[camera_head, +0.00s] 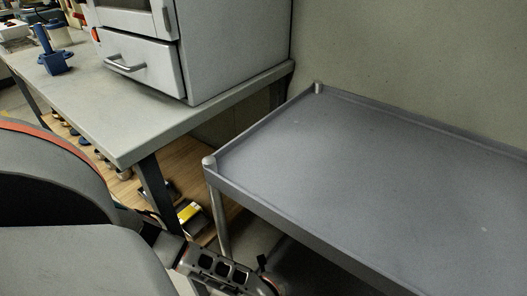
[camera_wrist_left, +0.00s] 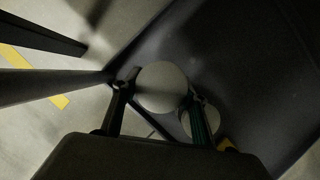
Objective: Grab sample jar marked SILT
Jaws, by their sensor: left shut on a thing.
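In the left wrist view, a jar with a round pale lid (camera_wrist_left: 162,87) sits between the two fingers of my left gripper (camera_wrist_left: 157,98), which is shut on it. I see the lid from above; no label shows, so I cannot read whether it says SILT. A second round pale-topped thing (camera_wrist_left: 201,121) is close beside it, partly hidden by a finger. In the head view, my left gripper (camera_head: 264,281) is low by the front of the grey cart, and the jar is not clearly seen there. My right gripper is not in view.
The grey cart's rimmed top (camera_head: 380,170) is empty. A workbench (camera_head: 150,115) at left carries a white cabinet (camera_head: 145,70) and a blue stand (camera_head: 52,58). A yellow-topped item (camera_head: 190,212) lies on its lower wooden shelf. A dark surface (camera_wrist_left: 255,60) spreads under the jar.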

